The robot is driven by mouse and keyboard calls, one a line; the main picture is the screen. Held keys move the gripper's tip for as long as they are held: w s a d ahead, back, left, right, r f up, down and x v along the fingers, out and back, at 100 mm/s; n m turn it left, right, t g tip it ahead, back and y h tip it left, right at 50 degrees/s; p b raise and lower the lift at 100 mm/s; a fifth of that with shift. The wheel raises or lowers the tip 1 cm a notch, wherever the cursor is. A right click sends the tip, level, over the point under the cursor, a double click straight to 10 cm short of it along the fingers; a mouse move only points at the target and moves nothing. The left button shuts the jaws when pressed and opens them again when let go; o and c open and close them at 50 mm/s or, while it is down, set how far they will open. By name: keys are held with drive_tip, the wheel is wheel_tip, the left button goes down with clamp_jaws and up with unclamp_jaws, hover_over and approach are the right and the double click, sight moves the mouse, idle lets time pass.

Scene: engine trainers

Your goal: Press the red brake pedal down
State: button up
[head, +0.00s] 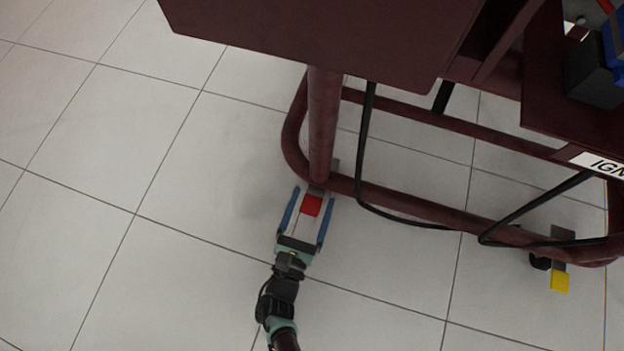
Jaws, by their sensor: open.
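The red brake pedal (311,205) is at the foot of the dark red trainer frame, just in front of its lower tube. My gripper (306,193) reaches in from the bottom of the head view. Its two blue fingers are spread apart, one on each side of the red pedal as seen from above. I see nothing held between them. I cannot tell from this view whether the gripper touches the pedal or hovers above it.
A yellow pedal (560,282) sits at the right below the frame's lower tube (430,214). A vertical post (323,125) rises close behind the gripper. Black cables (366,150) hang near the tube. A dark red panel (330,35) overhangs above. The tiled floor (130,220) at left is clear.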

clamp_jaws()
idle(0.3)
drive_tip(key=shift+a, duration=0.1)
